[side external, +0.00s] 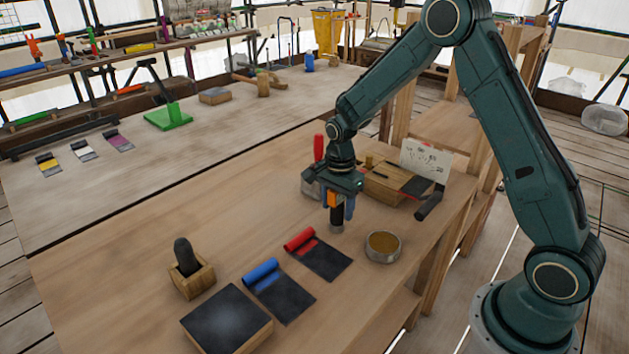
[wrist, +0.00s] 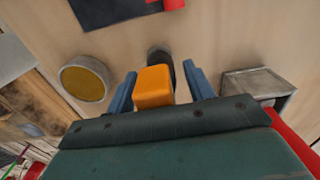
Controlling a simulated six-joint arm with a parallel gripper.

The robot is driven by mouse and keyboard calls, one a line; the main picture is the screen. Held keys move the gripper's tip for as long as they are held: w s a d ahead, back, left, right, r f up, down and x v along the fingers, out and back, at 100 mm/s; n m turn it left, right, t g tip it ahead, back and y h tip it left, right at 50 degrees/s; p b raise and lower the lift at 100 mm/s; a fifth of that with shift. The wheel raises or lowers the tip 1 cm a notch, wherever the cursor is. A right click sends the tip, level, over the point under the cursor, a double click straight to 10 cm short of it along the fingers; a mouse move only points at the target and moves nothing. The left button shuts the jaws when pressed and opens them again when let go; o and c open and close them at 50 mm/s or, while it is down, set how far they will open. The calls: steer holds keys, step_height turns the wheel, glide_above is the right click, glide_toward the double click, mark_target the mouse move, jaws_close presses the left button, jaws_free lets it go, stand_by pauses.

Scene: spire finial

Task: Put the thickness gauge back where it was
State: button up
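An upright tool with an orange top (side external: 333,199), a dark body and a pale lower end stands on the bench; I take it to be the thickness gauge. In the wrist view its orange top (wrist: 153,86) lies between my two blue fingers. My gripper (side external: 342,207) points down over it. In the wrist view my gripper (wrist: 162,76) is open around it, with a clear gap at the right finger and little or none at the left. The tool's lower part is mostly hidden in the wrist view.
A round tin (side external: 382,247) stands right of the tool. Red (side external: 318,258) and blue (side external: 280,290) rolls with dark sheets lie in front. A wooden block (side external: 385,187) with a card stands behind, near a grey metal box (wrist: 258,82). A dark slab (side external: 227,320) is at front left.

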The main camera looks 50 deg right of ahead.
steer(key=shift+r, duration=0.15)
step_height(320, 180, up, 11)
steer(key=shift+f, duration=0.1)
steer(key=shift+r, duration=0.65)
stand_by(0.7)
steer(key=shift+s+r, duration=0.15)
steer(key=shift+r, duration=0.05)
steer(key=s+a+r+n+t, duration=0.35)
steer(key=s+r+n, duration=0.55)
steer(key=s+r, duration=0.3)
steer(key=s+a+n+t, duration=0.2)
steer(key=s+n, duration=0.7)
steer(key=s, duration=0.5)
steer(key=shift+a, duration=0.3)
